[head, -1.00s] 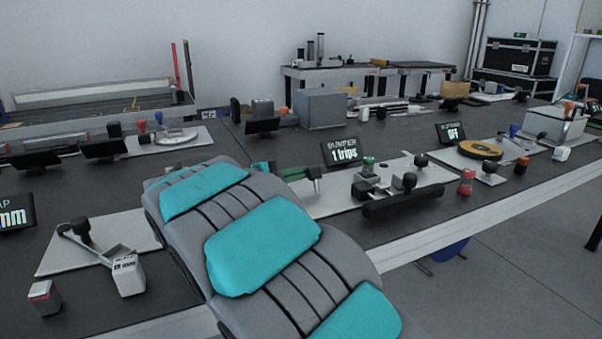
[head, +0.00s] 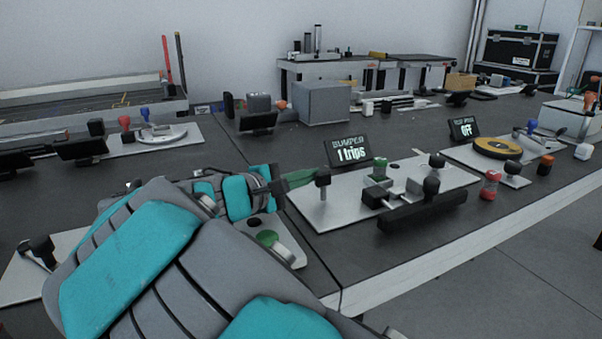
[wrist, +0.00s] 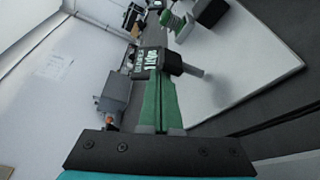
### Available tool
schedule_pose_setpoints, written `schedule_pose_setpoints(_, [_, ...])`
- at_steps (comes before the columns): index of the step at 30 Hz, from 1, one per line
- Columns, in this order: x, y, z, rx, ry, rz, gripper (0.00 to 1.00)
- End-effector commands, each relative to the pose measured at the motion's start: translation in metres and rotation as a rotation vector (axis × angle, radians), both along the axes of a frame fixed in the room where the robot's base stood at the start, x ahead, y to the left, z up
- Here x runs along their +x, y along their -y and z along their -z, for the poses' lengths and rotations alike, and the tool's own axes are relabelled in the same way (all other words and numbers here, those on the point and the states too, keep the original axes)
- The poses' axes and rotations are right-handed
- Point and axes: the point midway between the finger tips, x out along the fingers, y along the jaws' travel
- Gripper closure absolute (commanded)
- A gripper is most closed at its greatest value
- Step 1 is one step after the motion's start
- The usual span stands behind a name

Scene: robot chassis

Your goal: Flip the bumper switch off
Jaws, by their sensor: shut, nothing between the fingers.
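The bumper station is a white plate (head: 345,212) with a display (head: 348,151) reading "BUMPER 1 trips". On its left part stands a small upright post with a black cap (head: 322,172), which may be the switch. Further right are a green spool-like knob (head: 378,170), black knobs and a long black bumper bar (head: 415,212). My gripper (head: 312,176) has green fingers, shut and empty, with the tips close beside the capped post. In the wrist view the shut fingers (wrist: 162,95) point at the black cap (wrist: 172,62); I cannot tell whether they touch.
A station with a yellow disc (head: 497,148) and an "OFF" display (head: 464,128) lies to the right. A red button (head: 490,185) stands near the front edge. A grey box (head: 322,103) is behind.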

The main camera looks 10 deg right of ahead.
Motion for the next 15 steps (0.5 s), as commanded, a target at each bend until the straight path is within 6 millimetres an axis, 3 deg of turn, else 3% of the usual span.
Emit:
schedule_pose_setpoints(3, [-0.012, 0.002, -0.004, 0.000, 0.006, -0.001, 1.00])
schedule_pose_setpoints(15, [-0.028, 0.005, -0.004, 0.001, 0.002, -0.001, 1.00])
